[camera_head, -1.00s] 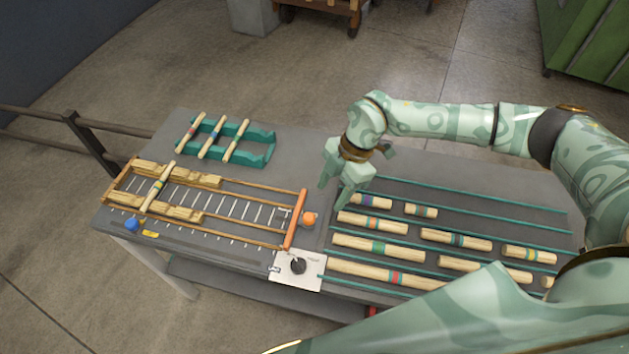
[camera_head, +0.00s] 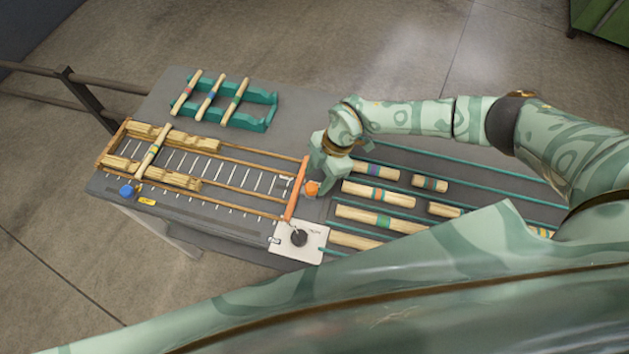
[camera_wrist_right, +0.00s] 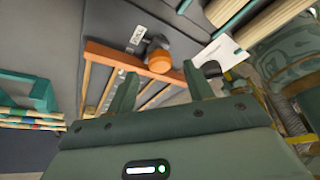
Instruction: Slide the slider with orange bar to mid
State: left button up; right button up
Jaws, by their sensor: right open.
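The slider's orange bar (camera_head: 297,190) lies across the right end of a rail frame on the table, with a rounded orange knob (camera_head: 311,188) on its right side. In the right wrist view the knob (camera_wrist_right: 159,60) shows just past and between the two fingertips, and the bar (camera_wrist_right: 110,57) runs to its left. My right gripper (camera_head: 321,178) is open, its fingers pointing down close to the knob; contact cannot be told. A scale of white tick marks (camera_head: 215,170) lies between the rails. My left gripper is not in view.
Notched wooden blocks and a banded spindle (camera_head: 151,152) sit at the frame's left end. A teal rack (camera_head: 258,122) with spindles stands behind. A white plate with a black knob (camera_head: 299,239) lies in front. Banded spindles (camera_head: 378,194) lie right between teal rails. My arm hides the front right.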

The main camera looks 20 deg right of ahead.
aim_at(299, 184)
jog(key=shift+x, duration=1.3)
grip_shut()
jog(key=w+a, duration=0.1)
jog(key=w+a+b, duration=0.1)
jog(key=a, duration=0.1)
jog(key=shift+w+a, duration=0.2)
jog(key=shift+a, duration=0.05)
jog(key=shift+d, duration=0.1)
grip_release()
